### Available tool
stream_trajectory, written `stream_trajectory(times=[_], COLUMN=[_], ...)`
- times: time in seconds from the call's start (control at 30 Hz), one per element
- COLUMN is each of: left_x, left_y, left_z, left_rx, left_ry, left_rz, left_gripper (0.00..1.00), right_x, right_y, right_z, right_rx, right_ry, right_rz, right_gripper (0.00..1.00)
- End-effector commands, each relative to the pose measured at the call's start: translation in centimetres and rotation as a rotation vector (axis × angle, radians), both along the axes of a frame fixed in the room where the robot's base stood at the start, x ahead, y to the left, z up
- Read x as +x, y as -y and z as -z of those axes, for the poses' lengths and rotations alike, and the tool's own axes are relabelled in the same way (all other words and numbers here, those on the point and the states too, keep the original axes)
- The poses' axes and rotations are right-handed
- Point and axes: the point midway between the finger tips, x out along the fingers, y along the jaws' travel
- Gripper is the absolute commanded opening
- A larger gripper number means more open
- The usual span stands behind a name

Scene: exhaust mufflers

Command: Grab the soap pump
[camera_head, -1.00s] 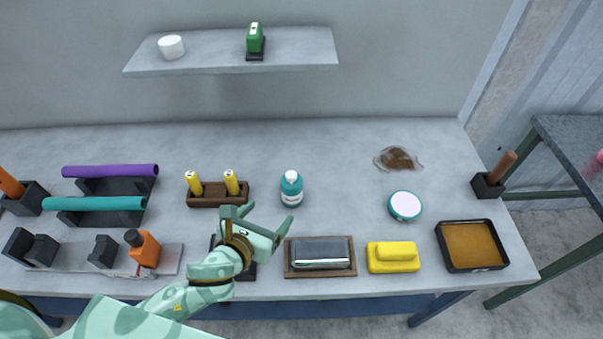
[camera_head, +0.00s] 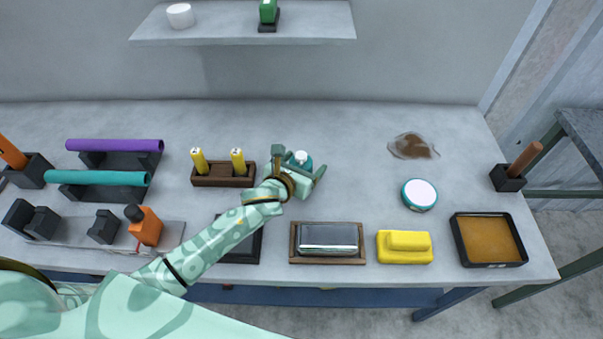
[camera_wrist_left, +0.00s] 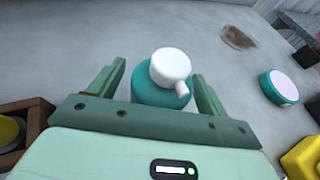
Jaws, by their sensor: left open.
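The soap pump is a teal bottle with a white pump head (camera_head: 301,157), standing on the table. In the head view my left gripper (camera_head: 300,165) is right at it and hides most of its body. In the left wrist view the soap pump (camera_wrist_left: 160,95) stands between the two green fingers of my left gripper (camera_wrist_left: 158,88). The fingers are open, with a gap visible on each side of the bottle. The white nozzle points toward the lower right there. My right gripper is not in view.
Left of the gripper is a wooden holder (camera_head: 222,181) with two yellow items. In front are a framed metal-topped block (camera_head: 328,240) and a yellow block (camera_head: 404,246). A round teal tin (camera_head: 419,194) stands to the right. The table behind the bottle is clear.

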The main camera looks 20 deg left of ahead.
Motion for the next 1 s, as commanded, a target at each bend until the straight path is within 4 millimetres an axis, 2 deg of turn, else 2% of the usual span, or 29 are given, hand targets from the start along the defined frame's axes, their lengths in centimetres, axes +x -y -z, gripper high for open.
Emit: stream_trajectory(times=[0.1, 0.27, 0.37, 0.47, 0.5, 0.8, 1.0], left_x=[0.7, 0.6, 0.6, 0.6, 0.6, 0.6, 0.7], left_y=[0.1, 0.1, 0.1, 0.1, 0.1, 0.1, 0.1], left_z=[0.3, 0.2, 0.2, 0.2, 0.2, -0.1, -2.5], left_rx=[-0.001, 0.000, 0.000, 0.000, 0.000, 0.001, 0.003], left_ry=[-0.001, 0.000, 0.000, 0.000, 0.000, 0.001, 0.006], left_rz=[0.000, 0.000, 0.000, 0.000, 0.000, 0.000, 0.002], left_gripper=[0.77, 0.77, 0.55, 0.27, 0.25, 0.26, 0.26], right_x=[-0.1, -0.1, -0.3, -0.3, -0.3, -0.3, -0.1], right_y=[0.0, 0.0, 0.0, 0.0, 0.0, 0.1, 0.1], right_z=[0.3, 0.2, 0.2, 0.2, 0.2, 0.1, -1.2], right_rx=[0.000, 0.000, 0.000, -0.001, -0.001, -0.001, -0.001], right_ry=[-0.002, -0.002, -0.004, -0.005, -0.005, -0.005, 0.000], right_rz=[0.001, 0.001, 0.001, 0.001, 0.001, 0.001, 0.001], right_gripper=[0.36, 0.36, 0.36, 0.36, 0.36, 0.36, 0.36])
